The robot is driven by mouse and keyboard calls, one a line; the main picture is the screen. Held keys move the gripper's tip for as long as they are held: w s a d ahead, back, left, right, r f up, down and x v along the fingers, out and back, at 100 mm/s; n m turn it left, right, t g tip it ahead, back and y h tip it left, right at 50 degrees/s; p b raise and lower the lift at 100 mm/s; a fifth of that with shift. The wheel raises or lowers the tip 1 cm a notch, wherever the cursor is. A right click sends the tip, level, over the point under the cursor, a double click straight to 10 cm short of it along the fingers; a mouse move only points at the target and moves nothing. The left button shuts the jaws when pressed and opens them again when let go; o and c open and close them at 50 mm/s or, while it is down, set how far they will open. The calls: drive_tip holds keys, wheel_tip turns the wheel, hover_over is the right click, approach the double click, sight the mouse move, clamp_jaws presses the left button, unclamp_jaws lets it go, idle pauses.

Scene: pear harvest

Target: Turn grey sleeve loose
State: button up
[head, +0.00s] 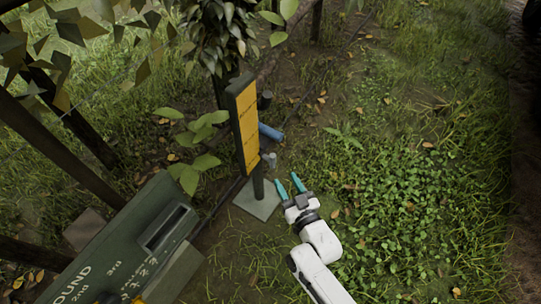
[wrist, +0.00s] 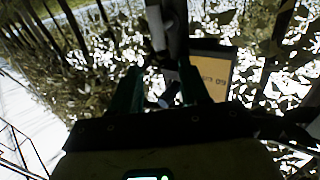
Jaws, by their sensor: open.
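A small grey fitting (head: 269,159), which looks like the grey sleeve, sticks out from the right side of the sign post, low down. My gripper (head: 287,180) is open and empty, its two teal fingers apart, a little below and right of the fitting. In the wrist view my gripper (wrist: 161,74) has its dark fingers spread. A grey tubular part (wrist: 157,30) shows beyond and between the fingertips, and a lighter grey piece (wrist: 170,94) shows lower between the fingers. I cannot tell which of these is the sleeve. No contact with my fingers is clear.
The post carries a yellow sign (head: 246,126), also in the wrist view (wrist: 210,72), and stands on a grey base plate (head: 257,199). A blue cylinder (head: 270,132) and a black one (head: 264,100) sit beside the sign. Low plants cover the right.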

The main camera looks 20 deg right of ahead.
sight(274, 159)
drive_tip(key=w+b, duration=0.3)
drive_tip(key=w, duration=0.7)
drive_tip(key=shift+w+a, duration=0.15)
drive_tip(key=shift+w, duration=0.25)
drive_tip(key=shift+c, duration=0.2)
clamp_jaws()
